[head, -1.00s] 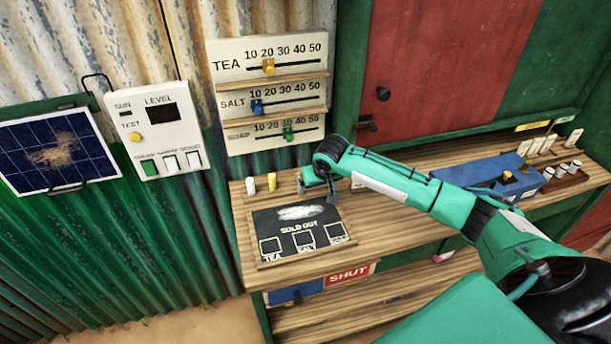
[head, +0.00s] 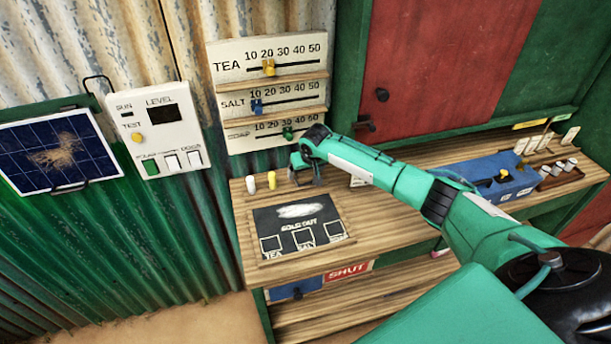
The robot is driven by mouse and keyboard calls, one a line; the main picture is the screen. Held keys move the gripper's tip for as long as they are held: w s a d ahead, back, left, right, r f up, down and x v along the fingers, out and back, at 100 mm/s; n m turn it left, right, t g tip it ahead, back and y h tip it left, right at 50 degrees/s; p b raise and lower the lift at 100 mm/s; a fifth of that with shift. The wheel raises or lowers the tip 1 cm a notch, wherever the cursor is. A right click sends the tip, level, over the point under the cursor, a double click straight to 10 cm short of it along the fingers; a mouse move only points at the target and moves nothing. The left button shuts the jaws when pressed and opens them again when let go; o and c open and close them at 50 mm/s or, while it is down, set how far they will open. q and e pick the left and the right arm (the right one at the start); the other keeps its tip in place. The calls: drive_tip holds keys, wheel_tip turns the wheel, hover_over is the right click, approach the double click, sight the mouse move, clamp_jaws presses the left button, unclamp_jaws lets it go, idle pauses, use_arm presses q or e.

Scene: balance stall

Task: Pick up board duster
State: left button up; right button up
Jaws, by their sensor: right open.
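My right gripper (head: 306,178) is open over the back of the wooden counter, just behind the chalkboard, with its fingers pointing down. I cannot make out a board duster clearly; it may be hidden by the gripper or the arm. I see nothing held between the fingers. My left gripper is not in view.
The price board (head: 270,95) with sliders hangs on the wall behind. A blue box (head: 495,180) sits on the right of the counter (head: 375,228), whose middle is partly clear.

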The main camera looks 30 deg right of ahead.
sight(307, 175)
drive_tip(key=shift+w+d+f, duration=0.1)
drive_tip(key=shift+f, duration=0.25)
drive_tip(key=c, duration=1.2)
drive_tip(key=shift+o, duration=0.2)
drive_tip(key=shift+r+b, duration=0.2)
drive_tip(key=shift+b, duration=0.2)
drive_tip(key=r, duration=0.2)
drive_tip(key=r+b, duration=0.1)
drive_tip(key=r, duration=0.1)
drive_tip(key=r+b, duration=0.1)
drive_tip(key=r, duration=0.1)
drive_tip(key=shift+s+r, duration=0.3)
drive_tip(key=shift+s, duration=0.05)
drive_tip(key=s+a+b, duration=0.1)
drive_tip(key=s, duration=0.5)
drive_tip(key=s+a+b, duration=0.1)
drive_tip(key=s+a, duration=0.1)
drive_tip(key=s, duration=0.4)
drive_tip(key=s+a+b, duration=0.1)
drive_tip(key=s+b, duration=0.1)
drive_tip(key=s, duration=0.4)
drive_tip(key=shift+s+a, duration=0.35)
drive_tip(key=shift+s, duration=0.05)
